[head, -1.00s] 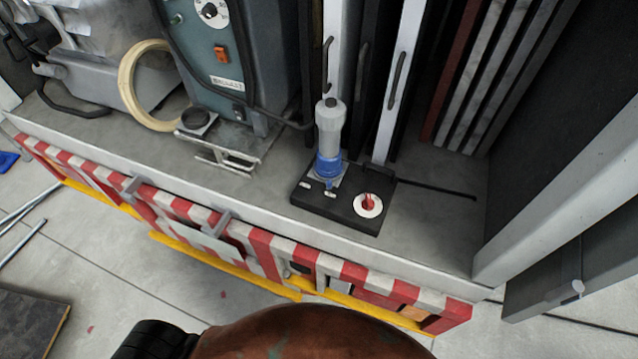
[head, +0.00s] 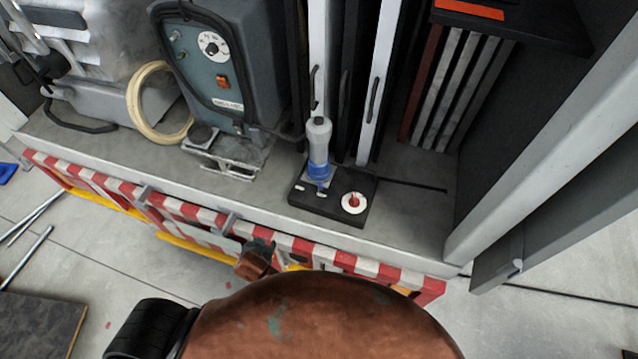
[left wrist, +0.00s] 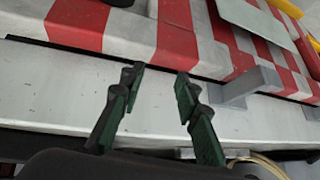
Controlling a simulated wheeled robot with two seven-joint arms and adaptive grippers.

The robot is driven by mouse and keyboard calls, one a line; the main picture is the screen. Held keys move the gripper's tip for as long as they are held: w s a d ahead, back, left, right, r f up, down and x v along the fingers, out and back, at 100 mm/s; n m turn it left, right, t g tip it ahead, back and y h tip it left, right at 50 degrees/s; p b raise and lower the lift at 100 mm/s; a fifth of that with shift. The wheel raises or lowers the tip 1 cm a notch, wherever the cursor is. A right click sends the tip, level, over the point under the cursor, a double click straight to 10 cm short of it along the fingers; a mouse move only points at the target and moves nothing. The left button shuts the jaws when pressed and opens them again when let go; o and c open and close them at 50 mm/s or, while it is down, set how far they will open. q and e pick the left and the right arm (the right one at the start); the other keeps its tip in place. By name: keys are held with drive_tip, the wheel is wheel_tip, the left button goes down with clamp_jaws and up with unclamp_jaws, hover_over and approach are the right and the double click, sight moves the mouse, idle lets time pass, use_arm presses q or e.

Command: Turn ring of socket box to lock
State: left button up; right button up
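The socket box (head: 330,208) is a flat black block on the grey truck bed. A grey plug (head: 319,136) stands upright in its blue ring (head: 319,171). A red knob on a white disc (head: 354,204) is on the right of the box. My left gripper (head: 262,247) shows small and dark in front of the bed's striped edge, left of and nearer than the box, and does not touch it. In the left wrist view its two green-black fingers (left wrist: 157,85) are apart with nothing between them. My right gripper is not in view.
The bed's edge has red and white stripes (head: 190,210). A teal machine (head: 215,65) and a cream hose loop (head: 136,100) stand left of the box. Panels with handles (head: 375,90) stand behind it. A grey post (head: 540,140) rises at right. A bare bed strip lies in front of the box.

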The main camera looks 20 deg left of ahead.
use_arm(q)
drive_tip(key=w+d+r+t+p, duration=0.1)
drive_tip(key=w+d+r+t, duration=0.2)
drive_tip(key=w+d+r, duration=0.4)
drive_tip(key=t+h+p, duration=0.1)
drive_tip(key=t, duration=0.3)
approach(320, 186)
drive_tip(key=w, duration=0.2)
drive_tip(key=shift+w+a+f+h, duration=0.1)
drive_tip(key=shift+a+f+h, duration=0.1)
drive_tip(key=shift+f+h, duration=0.15)
drive_tip(key=x, duration=0.7)
drive_tip(key=shift+a+f+p, duration=0.1)
drive_tip(key=shift+p, duration=0.3)
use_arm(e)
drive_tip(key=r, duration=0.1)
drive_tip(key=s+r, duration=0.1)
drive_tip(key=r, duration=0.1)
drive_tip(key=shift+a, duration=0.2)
use_arm(q)
drive_tip(key=shift+c, duration=0.7)
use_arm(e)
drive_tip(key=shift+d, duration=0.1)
use_arm(q)
clamp_jaws()
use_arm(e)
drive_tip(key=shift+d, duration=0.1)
